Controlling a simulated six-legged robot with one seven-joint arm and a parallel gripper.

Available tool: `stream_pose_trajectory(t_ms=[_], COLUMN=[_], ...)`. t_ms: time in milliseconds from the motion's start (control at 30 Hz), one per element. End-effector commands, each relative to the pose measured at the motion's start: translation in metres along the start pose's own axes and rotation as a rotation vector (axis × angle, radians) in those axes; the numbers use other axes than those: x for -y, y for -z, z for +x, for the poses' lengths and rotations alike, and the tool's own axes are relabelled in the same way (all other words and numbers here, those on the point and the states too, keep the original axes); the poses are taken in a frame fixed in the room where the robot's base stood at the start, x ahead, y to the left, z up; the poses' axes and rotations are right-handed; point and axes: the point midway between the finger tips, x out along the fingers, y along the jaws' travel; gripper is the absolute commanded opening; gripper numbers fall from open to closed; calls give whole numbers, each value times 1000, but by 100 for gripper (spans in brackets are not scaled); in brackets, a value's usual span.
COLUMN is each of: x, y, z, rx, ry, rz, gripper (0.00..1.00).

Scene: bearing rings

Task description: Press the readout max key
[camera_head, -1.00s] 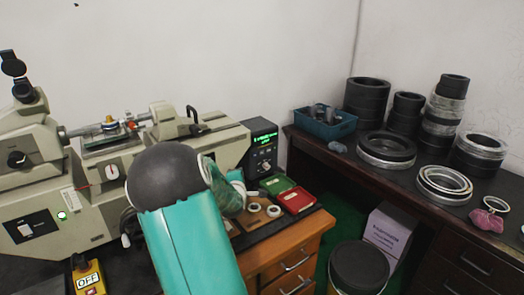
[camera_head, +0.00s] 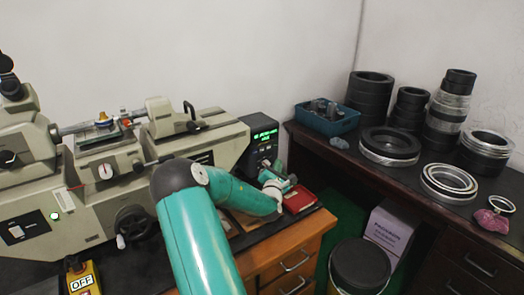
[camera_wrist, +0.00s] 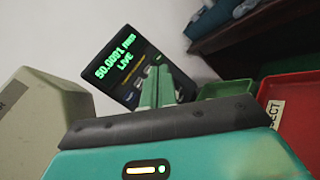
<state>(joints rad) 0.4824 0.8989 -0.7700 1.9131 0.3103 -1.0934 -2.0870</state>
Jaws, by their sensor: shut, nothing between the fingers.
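The readout (camera_head: 262,143) is a dark box with green digits, standing at the right end of the measuring machine. In the wrist view the readout (camera_wrist: 118,62) shows 50.0091 and LIVE, with a row of keys below. The key labels are too small to read, so I cannot tell which is the max key. My gripper (camera_head: 277,181) is in front of the readout, low by its key panel. In the wrist view my gripper (camera_wrist: 158,84) has its fingers together, pointing at the key panel and hiding part of it. Contact with a key cannot be told.
A red tray (camera_wrist: 298,105) and a green tray (camera_wrist: 226,90) lie right of my gripper. The beige measuring machine (camera_head: 195,150) stands on the left. A dark bench (camera_head: 340,160) at right holds a blue bin (camera_head: 327,121) and several black and steel rings.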

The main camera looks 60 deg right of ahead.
Motion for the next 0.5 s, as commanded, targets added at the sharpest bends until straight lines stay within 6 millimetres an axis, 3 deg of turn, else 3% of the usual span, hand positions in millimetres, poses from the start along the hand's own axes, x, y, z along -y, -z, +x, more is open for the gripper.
stream_pose_trajectory(t_ms=[500], x=[-32], y=[34], z=[49], rx=[0], ry=[1], rz=[1], gripper=[0])
